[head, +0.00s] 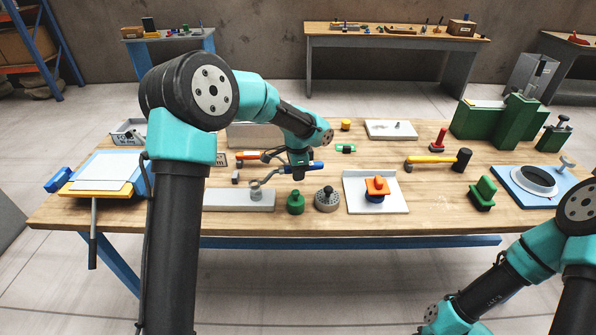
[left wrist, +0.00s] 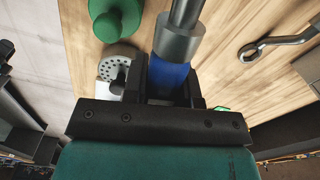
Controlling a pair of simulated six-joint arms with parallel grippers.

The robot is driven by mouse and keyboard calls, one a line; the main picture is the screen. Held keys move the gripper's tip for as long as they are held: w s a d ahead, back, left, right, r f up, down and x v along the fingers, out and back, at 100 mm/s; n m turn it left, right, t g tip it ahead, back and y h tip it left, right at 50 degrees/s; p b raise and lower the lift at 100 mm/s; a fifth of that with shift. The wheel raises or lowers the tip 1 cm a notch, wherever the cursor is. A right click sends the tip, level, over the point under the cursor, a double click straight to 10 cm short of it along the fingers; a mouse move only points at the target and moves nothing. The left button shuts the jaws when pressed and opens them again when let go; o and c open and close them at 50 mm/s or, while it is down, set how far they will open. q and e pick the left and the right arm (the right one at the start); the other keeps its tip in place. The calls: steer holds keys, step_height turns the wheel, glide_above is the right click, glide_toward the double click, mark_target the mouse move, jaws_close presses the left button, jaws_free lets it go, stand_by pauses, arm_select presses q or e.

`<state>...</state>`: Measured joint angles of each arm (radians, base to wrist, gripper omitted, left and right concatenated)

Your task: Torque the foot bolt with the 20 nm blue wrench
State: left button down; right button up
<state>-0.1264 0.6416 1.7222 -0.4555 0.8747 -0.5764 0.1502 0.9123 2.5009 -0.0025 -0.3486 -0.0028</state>
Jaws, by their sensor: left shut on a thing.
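The blue-handled wrench (head: 316,167) is held level above the table by my left gripper (head: 299,171). The jaws are shut around its blue handle (left wrist: 171,75), with a grey collar (left wrist: 179,38) just beyond them. Its shaft runs toward the left in the head view. A small upright metal fitting (head: 256,194) stands on a long grey block (head: 225,200), near the wrench's far end. I cannot tell whether they touch, or whether that fitting is the foot bolt. An orange-handled wrench (head: 247,156) lies behind. My right gripper is out of view.
A green knob (head: 295,203), perforated grey disc (head: 327,200) and white plate (head: 398,203) with an orange-and-blue part stand close by to the right. A yellow-handled hammer (head: 430,160) lies farther right. The front table strip is mostly clear.

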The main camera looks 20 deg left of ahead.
arm_select(q)
steer(key=w+a+n, duration=0.1)
steer(key=n, duration=0.1)
steer(key=w+a+n, duration=0.1)
steer(key=w+a, duration=0.1)
steer(key=shift+w+f+n, duration=0.25)
steer(key=shift+f+n, duration=0.15)
stand_by(0.4)
steer(key=shift+f, duration=0.75)
stand_by(0.8)
steer(key=shift+f, duration=0.25)
steer(key=shift+s+d+f, duration=0.1)
steer(key=shift+s+d, duration=0.05)
steer(key=shift+s, duration=0.05)
stand_by(3.0)
